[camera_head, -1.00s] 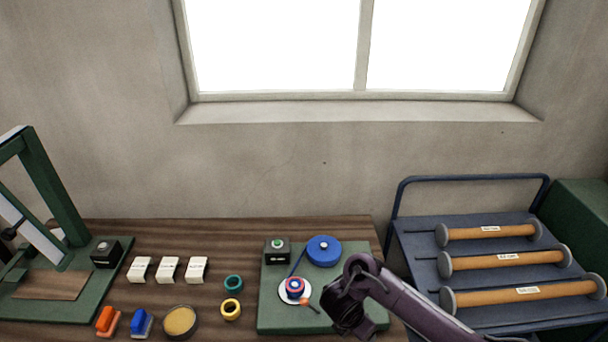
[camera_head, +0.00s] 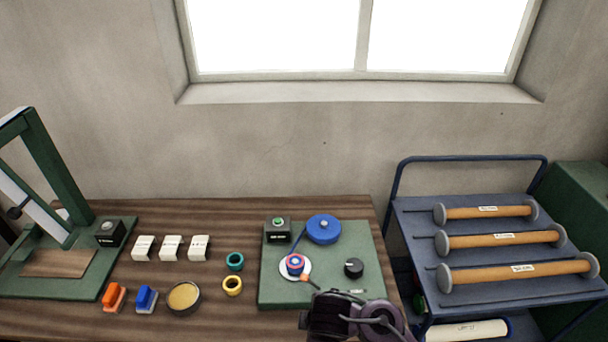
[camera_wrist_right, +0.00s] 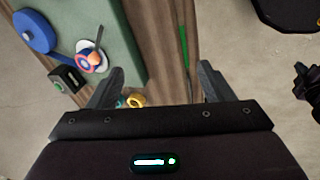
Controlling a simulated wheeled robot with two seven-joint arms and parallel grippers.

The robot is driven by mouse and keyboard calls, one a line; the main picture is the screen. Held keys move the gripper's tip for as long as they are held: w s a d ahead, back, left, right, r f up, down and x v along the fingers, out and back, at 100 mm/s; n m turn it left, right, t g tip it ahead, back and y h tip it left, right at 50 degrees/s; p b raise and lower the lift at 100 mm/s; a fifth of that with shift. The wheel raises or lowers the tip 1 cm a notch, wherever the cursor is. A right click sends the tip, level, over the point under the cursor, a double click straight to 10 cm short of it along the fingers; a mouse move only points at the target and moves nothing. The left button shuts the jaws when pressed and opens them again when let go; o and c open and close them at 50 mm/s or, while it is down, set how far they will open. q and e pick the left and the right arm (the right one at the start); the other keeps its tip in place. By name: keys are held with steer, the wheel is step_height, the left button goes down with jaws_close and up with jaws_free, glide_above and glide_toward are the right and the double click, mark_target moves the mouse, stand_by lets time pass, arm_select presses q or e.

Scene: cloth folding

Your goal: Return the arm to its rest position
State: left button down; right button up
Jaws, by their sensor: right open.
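My right arm shows at the bottom edge of the head view, in front of the green board (camera_head: 350,248) on the wooden table (camera_head: 160,215). Its dark wrist end (camera_head: 328,318) overlaps the board's front edge in the picture; the fingers are hard to make out there. In the right wrist view my right gripper (camera_wrist_right: 158,86) is open, its two fingers wide apart with nothing held between them. The table edge and the floor lie beyond the fingers.
The board carries a blue disc (camera_head: 323,229), a red-and-blue spool (camera_head: 295,264) and a black knob (camera_head: 354,267). Teal (camera_head: 235,261) and yellow (camera_head: 232,286) rings lie left of it. A blue cart (camera_head: 480,285) with rolls stands right. A green frame (camera_head: 45,165) stands left.

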steer(key=s+d+r+m, duration=0.3)
steer(key=s+d+m, duration=0.2)
steer(key=d+m, duration=0.25)
steer(key=s+d+r+m, duration=0.4)
steer(key=s+d+m, duration=0.25)
steer(key=d, duration=0.25)
step_height(320, 180, down, 38)
steer(key=s+g+b, duration=0.2)
steer(key=b, duration=0.5)
steer(key=s+d+f+b, duration=0.2)
steer(key=s+f, duration=0.7)
steer(key=f, duration=0.1)
steer(key=s+d+f+g+h+b, duration=0.1)
steer(key=s+f+b, duration=0.2)
steer(key=s+f, duration=0.6)
step_height(320, 180, down, 2)
steer(key=shift+s+d+f, duration=0.2)
steer(key=shift+s+d, duration=0.2)
